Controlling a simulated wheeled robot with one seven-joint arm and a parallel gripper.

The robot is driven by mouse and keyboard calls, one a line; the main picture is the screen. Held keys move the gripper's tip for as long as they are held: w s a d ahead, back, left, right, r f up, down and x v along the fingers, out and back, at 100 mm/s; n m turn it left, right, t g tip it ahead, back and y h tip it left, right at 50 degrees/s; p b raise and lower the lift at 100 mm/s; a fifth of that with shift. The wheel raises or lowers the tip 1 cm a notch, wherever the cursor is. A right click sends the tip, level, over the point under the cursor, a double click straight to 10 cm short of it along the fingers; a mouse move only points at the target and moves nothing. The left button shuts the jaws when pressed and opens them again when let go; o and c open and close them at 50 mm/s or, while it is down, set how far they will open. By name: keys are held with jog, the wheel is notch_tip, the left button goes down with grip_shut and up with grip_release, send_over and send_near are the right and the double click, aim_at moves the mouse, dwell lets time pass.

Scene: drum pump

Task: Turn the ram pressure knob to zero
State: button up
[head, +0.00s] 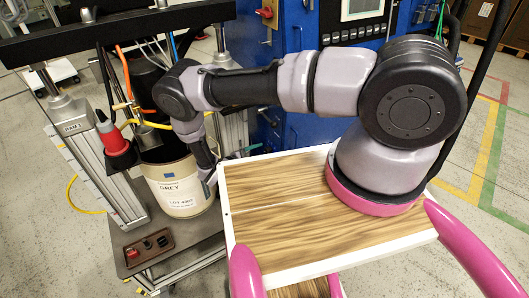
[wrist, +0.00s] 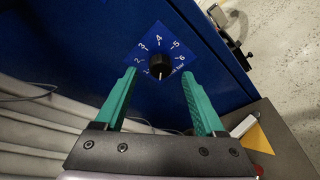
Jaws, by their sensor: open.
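The ram pressure knob (wrist: 160,67) is a small round black knob on a blue dial plate (wrist: 162,47) with white numbers and "bar". The plate is fixed to a dark blue panel in the wrist view. A faint pale mark shows at the knob's lower edge, too small to read surely as its setting. My gripper (wrist: 159,73) is open, its two teal fingers apart on either side of the knob, with gaps visible. Whether the tips are level with the knob in depth is unclear. In the head view, I cannot make out the knob.
A red-topped device (head: 112,135) hangs near the left column.

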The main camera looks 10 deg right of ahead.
aim_at(266, 151)
jog(key=shift+x, duration=1.65)
grip_shut()
jog(key=shift+n, duration=0.6)
grip_release()
jog(key=shift+a, duration=0.1)
jog(key=v, duration=1)
jog(key=shift+a+r, duration=0.25)
jog(key=shift+a, duration=0.1)
